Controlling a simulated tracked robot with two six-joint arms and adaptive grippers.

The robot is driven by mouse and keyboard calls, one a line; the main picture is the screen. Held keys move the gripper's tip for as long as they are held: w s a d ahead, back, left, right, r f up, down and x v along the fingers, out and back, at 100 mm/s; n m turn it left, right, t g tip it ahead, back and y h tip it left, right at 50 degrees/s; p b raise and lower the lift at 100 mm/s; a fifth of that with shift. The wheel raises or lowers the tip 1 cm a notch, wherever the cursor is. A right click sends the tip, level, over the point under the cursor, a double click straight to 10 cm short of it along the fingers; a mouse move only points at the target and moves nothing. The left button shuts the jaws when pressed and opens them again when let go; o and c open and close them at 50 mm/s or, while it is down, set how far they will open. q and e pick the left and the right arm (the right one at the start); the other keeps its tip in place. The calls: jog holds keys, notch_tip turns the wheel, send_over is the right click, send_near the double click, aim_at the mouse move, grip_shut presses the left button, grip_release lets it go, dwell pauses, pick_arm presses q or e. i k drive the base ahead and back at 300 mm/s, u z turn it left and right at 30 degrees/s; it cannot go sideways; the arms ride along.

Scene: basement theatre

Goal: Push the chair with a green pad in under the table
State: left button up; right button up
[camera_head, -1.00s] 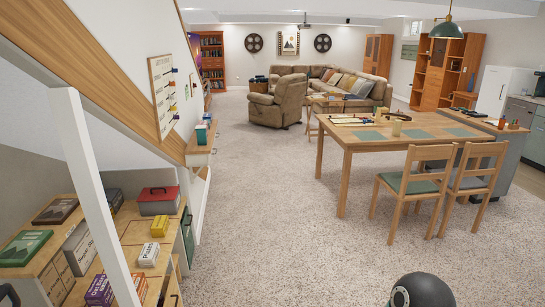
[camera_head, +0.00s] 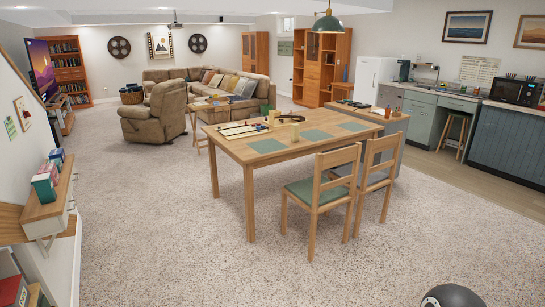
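The chair with a green pad (camera_head: 308,191) stands upright on the carpet at the near long side of the wooden table (camera_head: 285,153). Its backrest is towards me and to the right, and its seat faces the table. Most of the green pad shows, clear of the tabletop. A second, similar wooden chair with a greyish pad (camera_head: 373,178) stands close to its right. Neither of my grippers is in view. A dark rounded part of mine (camera_head: 450,297) shows at the bottom right.
Open carpet (camera_head: 160,230) lies in front and left of the table. A wall shelf (camera_head: 48,212) with small boxes juts out at the left. A recliner (camera_head: 154,112) and a sofa (camera_head: 255,98) stand behind. Kitchen counters (camera_head: 430,115) and a stool (camera_head: 455,130) are at the right.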

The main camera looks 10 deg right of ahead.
aim_at(317, 193)
jog(key=z, duration=0.3)
jog(key=i, duration=1.65)
jog(key=z, duration=0.55)
jog(key=i, duration=2.25)
jog(key=z, duration=0.15)
